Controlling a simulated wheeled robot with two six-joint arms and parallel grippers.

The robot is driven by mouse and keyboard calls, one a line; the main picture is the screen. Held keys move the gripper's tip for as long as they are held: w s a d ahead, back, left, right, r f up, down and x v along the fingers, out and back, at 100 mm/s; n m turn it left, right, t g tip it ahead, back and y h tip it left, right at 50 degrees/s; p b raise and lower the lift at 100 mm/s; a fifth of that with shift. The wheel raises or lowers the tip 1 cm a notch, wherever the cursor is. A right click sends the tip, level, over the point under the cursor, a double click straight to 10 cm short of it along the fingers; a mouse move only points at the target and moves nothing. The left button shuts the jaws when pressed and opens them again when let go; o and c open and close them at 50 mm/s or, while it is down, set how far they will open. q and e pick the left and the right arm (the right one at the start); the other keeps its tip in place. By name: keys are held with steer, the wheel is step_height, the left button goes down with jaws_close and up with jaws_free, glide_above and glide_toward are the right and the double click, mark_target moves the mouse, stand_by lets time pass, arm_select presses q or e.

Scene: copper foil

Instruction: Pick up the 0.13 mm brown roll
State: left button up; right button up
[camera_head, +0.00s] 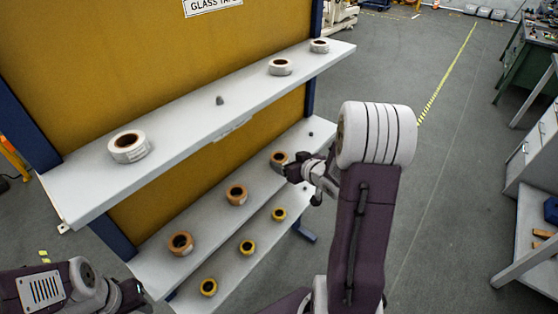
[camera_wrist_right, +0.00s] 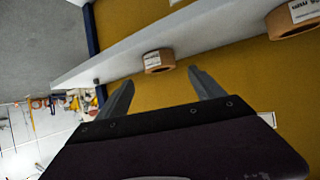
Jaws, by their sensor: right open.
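Three brown rolls lie on the middle shelf: a near one (camera_head: 180,243), a middle one (camera_head: 237,194) and a far one (camera_head: 279,157). Their thickness labels cannot be read. My right gripper (camera_head: 293,172) is beside the far roll, partly overlapping it in the head view. In the right wrist view my right gripper (camera_wrist_right: 160,77) is open and empty, with a brown roll (camera_wrist_right: 158,60) beyond the gap between its fingers. Another brown roll (camera_wrist_right: 293,19) is at the upper right there. My left arm is at the lower left of the head view; its fingers cannot be made out.
White rolls, one at the near end (camera_head: 129,147), and a small grey object (camera_head: 219,100) are on the upper shelf (camera_head: 190,112), which overhangs. Yellow rolls, one in the middle (camera_head: 247,247), lie on the bottom shelf. Floor at the right is clear up to the workbenches.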

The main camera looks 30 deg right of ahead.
mark_target(277, 154)
steer(key=shift+w+a+f, duration=0.1)
steer(key=shift+w+f, duration=0.05)
steer(key=shift+w, duration=0.2)
steer(key=x, duration=0.5)
steer(key=shift+f, duration=0.2)
steer(key=shift+r, duration=0.1)
steer(key=shift+c, duration=0.7)
steer(key=shift+s, duration=0.1)
steer(key=c, duration=1.3)
steer(key=shift+r, duration=0.5)
step_height(277, 154, up, 3)
steer(key=shift+r+p, duration=0.15)
steer(key=shift+p, duration=0.35)
steer(key=shift+s+d+r+p, duration=0.5)
steer(key=shift+s+d+r, duration=0.45)
steer(key=shift+s, duration=0.85)
steer(key=shift+s+d+r+p, duration=0.6)
steer(key=shift+s+r, duration=0.7)
steer(key=shift+s, duration=0.45)
steer(key=shift+s+d+r+p, duration=0.4)
steer(key=shift+s+d+r, duration=0.6)
steer(key=shift+s, duration=0.8)
